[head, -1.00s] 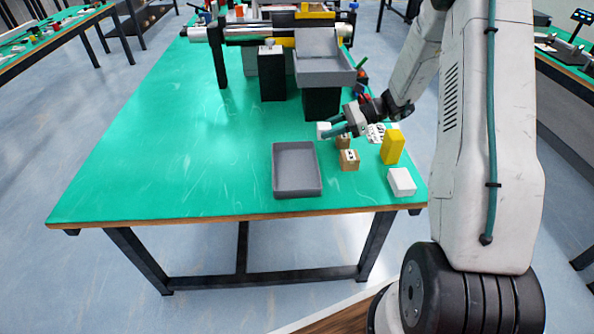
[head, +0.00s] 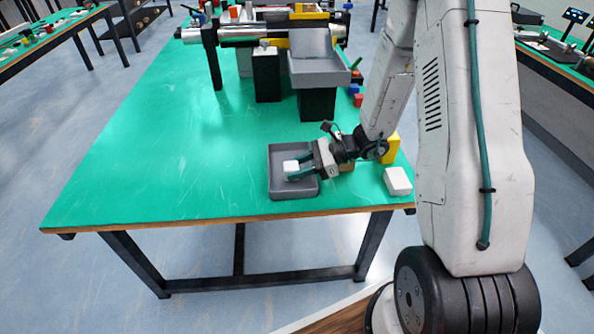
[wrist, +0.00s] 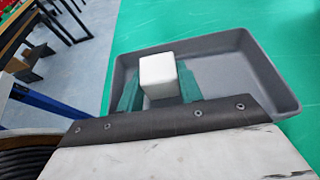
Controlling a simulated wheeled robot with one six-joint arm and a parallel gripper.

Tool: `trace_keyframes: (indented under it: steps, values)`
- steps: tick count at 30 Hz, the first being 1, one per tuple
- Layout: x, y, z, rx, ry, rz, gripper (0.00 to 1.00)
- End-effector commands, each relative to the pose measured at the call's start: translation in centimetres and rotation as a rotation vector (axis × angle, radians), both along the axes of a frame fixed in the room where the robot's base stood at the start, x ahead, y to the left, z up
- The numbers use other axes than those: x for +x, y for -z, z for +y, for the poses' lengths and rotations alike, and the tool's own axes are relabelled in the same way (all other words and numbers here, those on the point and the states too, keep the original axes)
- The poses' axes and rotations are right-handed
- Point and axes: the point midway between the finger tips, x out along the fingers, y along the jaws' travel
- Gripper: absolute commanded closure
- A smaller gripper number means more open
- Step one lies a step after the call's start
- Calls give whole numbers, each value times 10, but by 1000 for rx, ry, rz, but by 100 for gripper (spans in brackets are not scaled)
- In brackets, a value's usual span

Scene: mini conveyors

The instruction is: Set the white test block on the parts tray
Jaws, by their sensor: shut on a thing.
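The white test block (head: 291,166) is a small white cube between the green fingers of my gripper (head: 298,172). My gripper is shut on it. The block also shows in the wrist view (wrist: 158,74), with a finger at each side. The parts tray (head: 277,190) is a shallow grey tray on the green table; it also shows in the wrist view (wrist: 262,66). The gripper and block are over the tray. I cannot tell whether the block touches the tray floor.
A larger white block (head: 398,181) lies near the table's right front corner. A yellow block (head: 391,148) stands behind my wrist. A conveyor (head: 262,33) and a grey bin (head: 318,70) on a black stand are at the back. The table's left side is clear.

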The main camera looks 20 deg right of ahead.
Motion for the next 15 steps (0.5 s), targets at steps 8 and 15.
trace_keyframes:
  steps: [8, 15]
  values:
    - [0, 12, 0, 0, 1, -1, 87]
    - [0, 15, 0, 0, 0, 0, 50]
